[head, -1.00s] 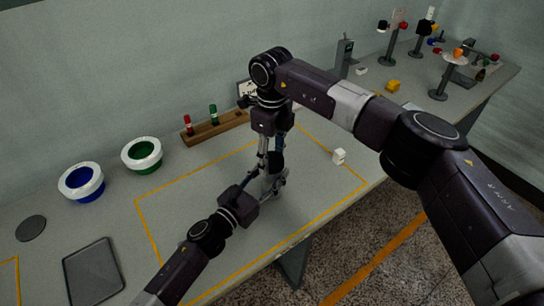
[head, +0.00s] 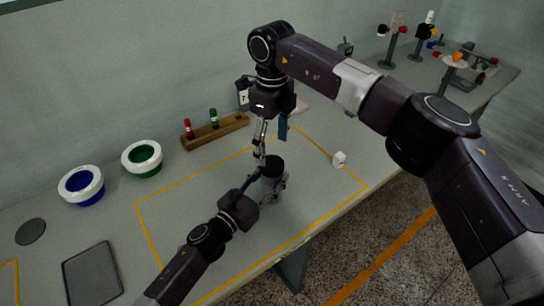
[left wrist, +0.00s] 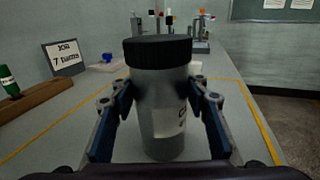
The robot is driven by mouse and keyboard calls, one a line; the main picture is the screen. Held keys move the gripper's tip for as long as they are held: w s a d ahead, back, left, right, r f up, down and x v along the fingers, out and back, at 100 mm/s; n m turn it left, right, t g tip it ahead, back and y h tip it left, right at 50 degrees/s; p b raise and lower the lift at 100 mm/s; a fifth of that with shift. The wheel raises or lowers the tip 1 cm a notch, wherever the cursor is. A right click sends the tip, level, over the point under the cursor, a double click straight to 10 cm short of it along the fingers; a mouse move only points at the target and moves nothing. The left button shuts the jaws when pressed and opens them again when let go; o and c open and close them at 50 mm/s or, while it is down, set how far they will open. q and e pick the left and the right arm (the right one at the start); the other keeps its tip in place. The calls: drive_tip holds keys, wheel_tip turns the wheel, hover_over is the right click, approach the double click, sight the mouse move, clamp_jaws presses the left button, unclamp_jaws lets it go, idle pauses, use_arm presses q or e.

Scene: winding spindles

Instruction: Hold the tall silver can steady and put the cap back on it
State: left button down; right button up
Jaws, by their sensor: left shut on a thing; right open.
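The tall silver can (left wrist: 162,115) stands upright in the left wrist view. Its black cap (left wrist: 157,50) sits level on its top; the cap also shows in the head view (head: 272,166). I cannot tell how tightly it is seated. My left gripper (head: 274,184) is shut on the can's body, with a blue-backed finger on each side in the left wrist view. My right gripper (head: 271,143) is open and empty, above the cap and apart from it. Its arm reaches over from the right.
A wooden rack (head: 215,131) with a red and a green marker stands behind. A small sign (left wrist: 65,58) is near it. A white cube (head: 339,160) lies right of the can. Blue (head: 84,199) and green (head: 145,169) bowls and a dark tray (head: 93,275) are left. The yellow-outlined area is mostly clear.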

wheel_tip(320, 180, up, 6)
idle(0.4)
use_arm(q)
drive_tip(key=c, duration=1)
unclamp_jaws()
drive_tip(key=v, duration=1.2)
drive_tip(key=shift+r, duration=0.1)
use_arm(e)
drive_tip(key=shift+r, duration=0.1)
